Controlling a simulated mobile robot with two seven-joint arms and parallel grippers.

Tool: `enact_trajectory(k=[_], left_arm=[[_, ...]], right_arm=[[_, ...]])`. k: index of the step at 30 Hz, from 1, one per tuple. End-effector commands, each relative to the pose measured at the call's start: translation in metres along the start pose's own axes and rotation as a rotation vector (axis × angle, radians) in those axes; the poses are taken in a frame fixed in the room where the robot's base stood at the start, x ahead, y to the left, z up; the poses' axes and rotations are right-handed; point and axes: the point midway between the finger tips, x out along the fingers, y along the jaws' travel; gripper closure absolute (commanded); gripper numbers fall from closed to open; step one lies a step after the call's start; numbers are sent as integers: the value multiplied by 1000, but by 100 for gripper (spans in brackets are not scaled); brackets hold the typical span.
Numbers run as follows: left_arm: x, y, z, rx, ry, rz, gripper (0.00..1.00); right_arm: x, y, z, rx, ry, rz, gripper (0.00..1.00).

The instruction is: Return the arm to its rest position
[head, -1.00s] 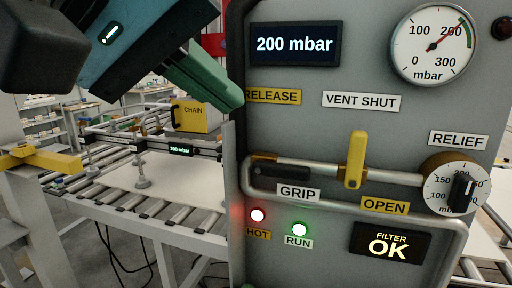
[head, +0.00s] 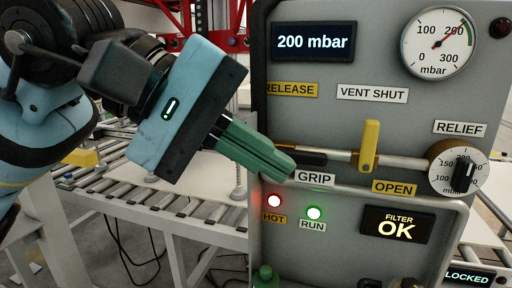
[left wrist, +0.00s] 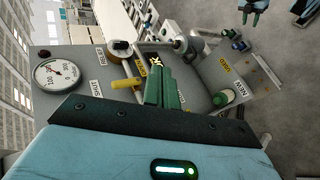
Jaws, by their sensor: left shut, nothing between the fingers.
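My left arm comes in from the left in the head view. Its blue-bodied left gripper (head: 284,168) has green fingers, shut and empty. The fingertips are in front of the left part of the grey control panel (head: 350,130), just left of the GRIP label (head: 315,178), and partly cover the black lever (head: 312,158). I cannot tell whether they touch it. The fingers also show in the left wrist view (left wrist: 160,86), over the panel. A small teal gripper-like shape (left wrist: 255,10) at that view's top right may be my right gripper; its jaws are unclear.
A yellow handle (head: 369,146) stands upright on the pipe, and the relief knob (head: 460,168) is right of it. A gauge (head: 438,42) is at top right. The screen (head: 313,43) reads 200 mbar. A roller conveyor (head: 190,205) lies behind the arm.

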Motion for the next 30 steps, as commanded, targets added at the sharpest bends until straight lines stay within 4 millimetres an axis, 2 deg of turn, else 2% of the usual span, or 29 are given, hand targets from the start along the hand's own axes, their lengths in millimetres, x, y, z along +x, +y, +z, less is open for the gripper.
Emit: enact_trajectory(k=[3,11,14,19,23,26,30], left_arm=[[18,-8,3,-211,-192,102,100],[31,-18,-3,-716,-595,320,100],[31,-25,-14,-923,-746,400,100],[30,-45,-44,-1283,-997,536,100],[32,-72,-72,-1563,-1187,642,100],[36,-101,-96,-1780,-1334,728,100],[46,-155,-128,-2079,-1538,859,100]], right_arm=[[0,-1,1,1,-1,-1,64],[-1,-2,2,3,-3,-3,64],[-1,-3,1,3,-3,-3,64],[-1,-3,1,5,-3,-4,64],[-1,-3,1,5,-3,-4,64],[-1,-3,2,5,-3,-4,64],[-1,-4,2,5,-3,-4,64]])
